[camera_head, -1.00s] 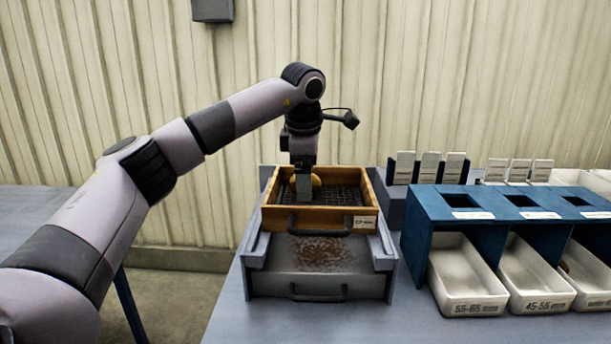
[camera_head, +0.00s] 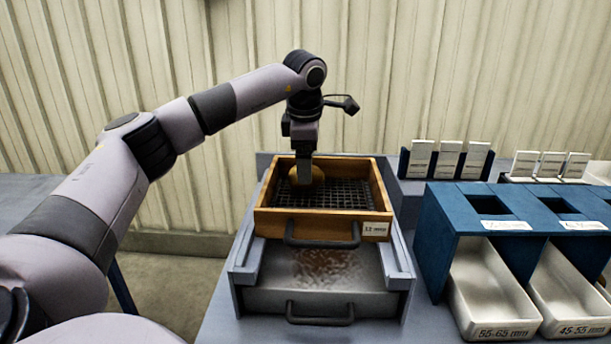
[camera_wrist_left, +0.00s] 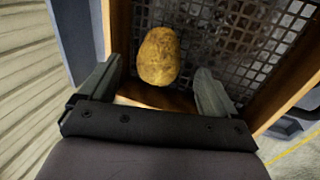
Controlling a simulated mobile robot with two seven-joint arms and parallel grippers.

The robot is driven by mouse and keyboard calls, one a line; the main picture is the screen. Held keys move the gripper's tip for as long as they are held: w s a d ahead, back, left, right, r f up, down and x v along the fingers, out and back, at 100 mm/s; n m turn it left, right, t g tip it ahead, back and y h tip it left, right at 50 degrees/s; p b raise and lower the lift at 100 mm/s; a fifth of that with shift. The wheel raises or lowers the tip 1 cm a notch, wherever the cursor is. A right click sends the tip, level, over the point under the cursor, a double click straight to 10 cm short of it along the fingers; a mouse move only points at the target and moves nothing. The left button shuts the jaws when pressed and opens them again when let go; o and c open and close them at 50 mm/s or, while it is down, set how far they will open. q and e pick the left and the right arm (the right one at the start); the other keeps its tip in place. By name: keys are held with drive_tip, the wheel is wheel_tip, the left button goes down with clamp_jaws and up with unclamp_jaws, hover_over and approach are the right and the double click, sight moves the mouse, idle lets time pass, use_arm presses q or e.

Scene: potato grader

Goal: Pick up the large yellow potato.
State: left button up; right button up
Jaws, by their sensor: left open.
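The large yellow potato (camera_wrist_left: 158,57) lies on the wire mesh inside the wooden sieve tray, near its back left corner. In the head view the potato (camera_head: 318,175) is partly hidden behind my left gripper (camera_head: 304,170). In the left wrist view my left gripper (camera_wrist_left: 155,90) is open, with one finger on each side and the potato between and just beyond the fingertips. I see a gap between the potato and each finger. My right gripper is in neither view.
The wooden tray (camera_head: 270,222) has raised walls and a front handle, and sits on a grey grader frame (camera_head: 245,275) with a metal drawer below. A blue rack (camera_head: 435,230) with white bins (camera_head: 490,290) stands to the right. Card holders (camera_head: 447,160) stand behind it.

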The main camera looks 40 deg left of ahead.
use_arm(q)
drive_tip(key=x, duration=0.4)
drive_tip(key=shift+s+a, duration=0.1)
drive_tip(key=shift+s, duration=0.05)
drive_tip(key=c, duration=1.2)
drive_tip(key=shift+c, duration=0.2)
drive_tip(key=shift+r, duration=0.15)
